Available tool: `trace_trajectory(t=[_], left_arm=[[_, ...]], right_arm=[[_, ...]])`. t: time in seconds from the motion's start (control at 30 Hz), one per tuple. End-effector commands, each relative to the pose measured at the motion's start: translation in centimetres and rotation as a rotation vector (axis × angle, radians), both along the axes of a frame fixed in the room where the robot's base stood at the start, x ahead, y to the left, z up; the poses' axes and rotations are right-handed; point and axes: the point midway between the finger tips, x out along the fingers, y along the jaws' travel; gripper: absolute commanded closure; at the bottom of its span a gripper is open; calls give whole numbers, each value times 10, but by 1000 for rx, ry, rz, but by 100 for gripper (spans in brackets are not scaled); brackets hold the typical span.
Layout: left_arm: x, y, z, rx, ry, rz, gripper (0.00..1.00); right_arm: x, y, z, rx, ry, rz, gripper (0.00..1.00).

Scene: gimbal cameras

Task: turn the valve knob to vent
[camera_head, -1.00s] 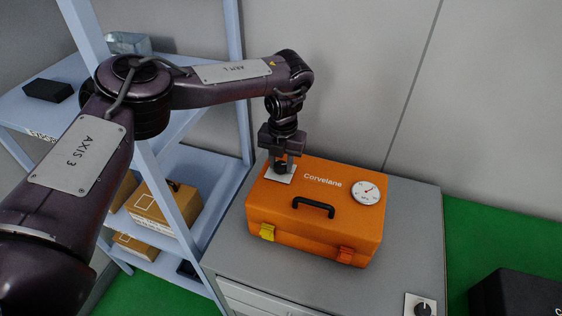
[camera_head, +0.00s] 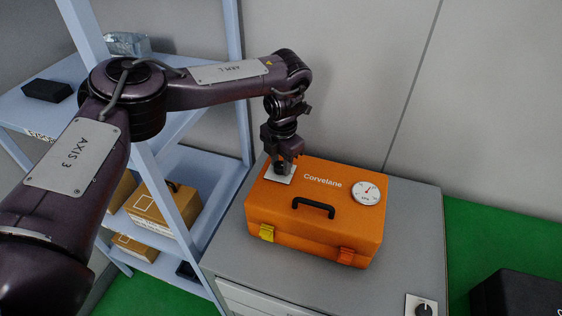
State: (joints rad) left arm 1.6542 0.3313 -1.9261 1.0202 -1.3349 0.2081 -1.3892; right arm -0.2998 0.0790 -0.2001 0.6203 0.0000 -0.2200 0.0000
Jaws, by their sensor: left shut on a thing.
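An orange case (camera_head: 300,226) lettered "Corvelane" lies closed on a grey cabinet. A dark valve knob (camera_head: 281,168) stands on a white plate (camera_head: 272,175) at the back left of its lid. My left gripper (camera_head: 282,165) points down over the plate and is shut on the knob, which its fingers partly hide. The knob's markings cannot be read. A round white gauge (camera_head: 366,192) with a red needle is on the right of the lid. My right gripper is not in view.
The case has a black handle (camera_head: 313,207), a yellow latch (camera_head: 267,233) and an orange latch (camera_head: 346,256). Another dark knob (camera_head: 424,309) sits on a white plate at the cabinet's front right. A blue shelf (camera_head: 190,165) with boxes stands left.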

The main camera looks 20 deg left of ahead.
Motion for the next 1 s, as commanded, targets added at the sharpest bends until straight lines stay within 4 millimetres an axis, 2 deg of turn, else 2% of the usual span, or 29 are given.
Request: trace_trajectory(t=[0.3, 0.33, 0.5, 0.8, 1.0], left_arm=[[1, 0, 1, 0, -2, -2, 91], [1, 0, 1, 0, -2, -2, 65], [0, 0, 1, 0, -1, -1, 46], [0, 0, 3, 0, -1, 0, 46], [1, -1, 29, -1, -6, 0, 46]], right_arm=[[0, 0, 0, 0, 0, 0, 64], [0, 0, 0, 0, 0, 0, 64], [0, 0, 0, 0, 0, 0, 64], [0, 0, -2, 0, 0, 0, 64], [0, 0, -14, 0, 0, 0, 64]])
